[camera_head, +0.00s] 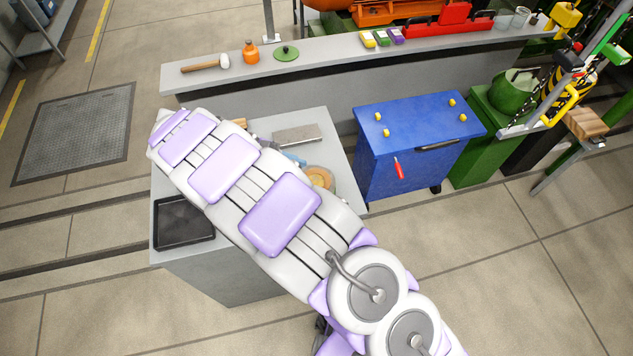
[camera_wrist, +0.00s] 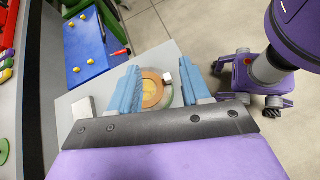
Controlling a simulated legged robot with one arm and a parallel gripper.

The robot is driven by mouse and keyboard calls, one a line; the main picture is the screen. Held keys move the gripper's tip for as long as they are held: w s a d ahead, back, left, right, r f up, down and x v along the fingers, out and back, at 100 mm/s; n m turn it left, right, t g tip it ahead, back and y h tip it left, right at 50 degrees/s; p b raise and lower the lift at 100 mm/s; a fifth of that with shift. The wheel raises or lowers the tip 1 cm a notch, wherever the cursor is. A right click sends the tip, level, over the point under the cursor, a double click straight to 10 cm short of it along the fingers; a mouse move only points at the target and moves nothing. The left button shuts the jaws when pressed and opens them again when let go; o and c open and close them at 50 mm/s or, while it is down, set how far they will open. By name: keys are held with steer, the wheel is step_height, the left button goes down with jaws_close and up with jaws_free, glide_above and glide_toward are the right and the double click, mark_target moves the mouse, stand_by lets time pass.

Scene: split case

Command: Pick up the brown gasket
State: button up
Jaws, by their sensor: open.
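The brown gasket (camera_wrist: 151,94) is a flat ring in the wrist view, lying over a grey-green round piece (camera_wrist: 176,99). It also shows partly in the head view as a tan round thing (camera_head: 320,177) on the grey table, beside my arm. A small white block (camera_wrist: 168,78) sits at its right edge. My gripper (camera_wrist: 158,65) is open, with one blue finger on each side of the gasket in the picture. Whether the fingers touch it cannot be told. In the head view my arm hides most of the gripper.
The grey table (camera_head: 220,280) also holds a black tray (camera_head: 184,222) and a flat grey block (camera_head: 297,135). A blue cabinet (camera_head: 415,150) stands to the right.

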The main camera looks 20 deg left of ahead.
steer(key=s+a+f+n+t+p, duration=0.1)
steer(key=s+a+f+n+t, duration=0.3)
steer(key=a, duration=0.5)
steer(key=shift+g, duration=0.8)
steer(key=x, duration=0.3)
steer(key=b+x, duration=0.1)
steer(key=x, duration=0.3)
steer(key=s+f+x, duration=0.1)
steer(key=x, duration=0.3)
steer(key=shift+w+d+b, duration=0.15)
steer(key=shift+b, duration=0.25)
steer(key=shift+w+f, duration=0.25)
steer(key=shift+f, duration=0.15)
steer(key=x, duration=0.2)
steer(key=b+x, duration=0.1)
steer(key=x, duration=0.3)
steer(key=shift+s+d+r, duration=0.3)
steer(key=shift+s+d, duration=0.1)
steer(key=shift+s, duration=0.05)
steer(key=shift+a, duration=0.35)
steer(key=shift+c, duration=0.3)
steer(key=shift+a, duration=0.1)
steer(key=shift+c, duration=0.6)
steer(key=shift+d, duration=0.25)
jaws_close()
